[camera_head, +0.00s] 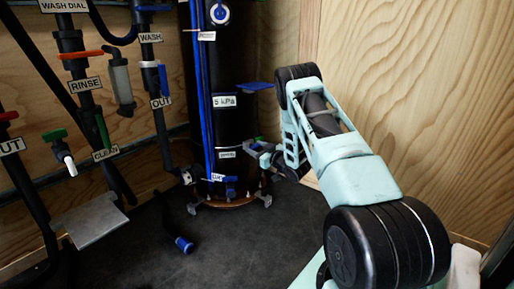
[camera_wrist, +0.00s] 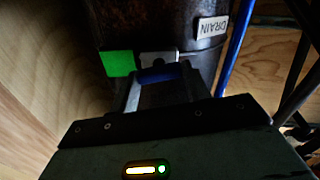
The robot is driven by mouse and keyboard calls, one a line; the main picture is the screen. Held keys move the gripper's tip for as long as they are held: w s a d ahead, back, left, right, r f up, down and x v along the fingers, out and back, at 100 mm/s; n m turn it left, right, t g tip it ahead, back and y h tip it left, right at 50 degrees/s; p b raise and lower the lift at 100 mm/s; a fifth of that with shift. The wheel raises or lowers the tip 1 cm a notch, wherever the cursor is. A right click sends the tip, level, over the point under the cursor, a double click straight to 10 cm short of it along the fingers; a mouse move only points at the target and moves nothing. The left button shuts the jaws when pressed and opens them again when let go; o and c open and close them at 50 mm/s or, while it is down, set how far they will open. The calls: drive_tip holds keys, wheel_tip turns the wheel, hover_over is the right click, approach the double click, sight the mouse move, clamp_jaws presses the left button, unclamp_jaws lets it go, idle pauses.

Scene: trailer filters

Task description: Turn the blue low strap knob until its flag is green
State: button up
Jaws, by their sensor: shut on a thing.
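The blue low strap knob (camera_wrist: 158,75) shows in the wrist view as a blue piece between my fingers, against the dark cylinder. My gripper (camera_wrist: 161,84) is shut on it; my fingers hide much of the knob. A bright green flag (camera_wrist: 118,63) shows just left of the knob, and a grey plate (camera_wrist: 156,58) sits right behind it. In the head view my gripper (camera_head: 268,157) is at the lower right side of the black cylinder (camera_head: 232,120). A small green patch (camera_head: 259,138) shows just above it. The knob is hidden there.
A DRAIN label (camera_wrist: 212,27) is on the cylinder, right of the knob. Blue tubing (camera_head: 207,95) runs down the cylinder. A blue handle (camera_head: 258,87) juts out above my gripper. Pipes and valves line the left wall. A loose blue-ended hose (camera_head: 184,244) lies on the dark floor.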

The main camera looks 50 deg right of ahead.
drive_tip(key=shift+s+f, duration=0.1)
idle(0.3)
drive_tip(key=o, duration=1)
drive_tip(key=s+a+p, duration=0.1)
drive_tip(key=s+p, duration=0.7)
drive_tip(key=s, duration=0.9)
drive_tip(key=shift+s+a+p, duration=0.15)
drive_tip(key=shift+a+p, duration=0.2)
